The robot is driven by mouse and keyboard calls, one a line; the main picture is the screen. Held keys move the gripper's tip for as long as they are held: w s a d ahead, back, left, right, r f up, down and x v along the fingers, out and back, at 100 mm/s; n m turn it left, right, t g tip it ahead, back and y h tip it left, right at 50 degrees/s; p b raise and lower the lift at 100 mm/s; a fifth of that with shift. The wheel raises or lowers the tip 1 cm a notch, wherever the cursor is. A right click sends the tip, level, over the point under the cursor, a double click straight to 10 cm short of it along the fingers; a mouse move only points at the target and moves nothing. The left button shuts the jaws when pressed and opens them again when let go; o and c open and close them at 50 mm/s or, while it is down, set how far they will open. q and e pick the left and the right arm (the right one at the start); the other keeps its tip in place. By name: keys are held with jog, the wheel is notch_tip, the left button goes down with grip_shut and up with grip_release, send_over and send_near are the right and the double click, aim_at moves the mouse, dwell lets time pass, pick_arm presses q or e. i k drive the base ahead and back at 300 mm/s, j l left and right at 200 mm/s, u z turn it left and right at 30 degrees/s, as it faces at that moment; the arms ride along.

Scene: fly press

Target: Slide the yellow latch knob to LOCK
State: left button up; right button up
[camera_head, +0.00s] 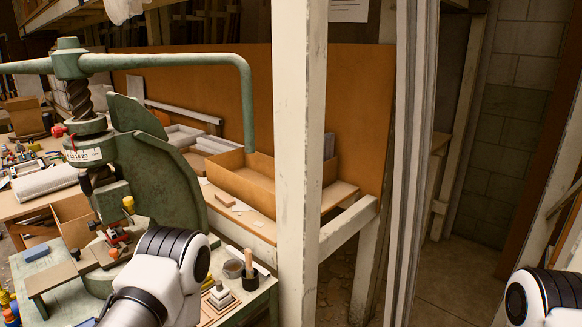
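A green fly press (150,165) stands at the left with its screw and long curved handle. A small yellow knob (128,204) shows low on the press, just left of its curved frame; I take it to be the latch knob. Its LOCK marking cannot be read at this size. My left arm comes in from the bottom, and its white and black joint is below and right of the knob, covering part of the press base. My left gripper cannot be made out. Only a joint of my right arm shows at the bottom right corner; its gripper is out of view.
A white post (300,160) stands right of the press. A cup (232,269) and a black holder (250,280) sit on the green bench by my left arm. Red-handled items (116,238) lie left of the arm. An open box (245,180) is behind.

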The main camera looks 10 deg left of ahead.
aim_at(127, 202)
jog(key=u, duration=1)
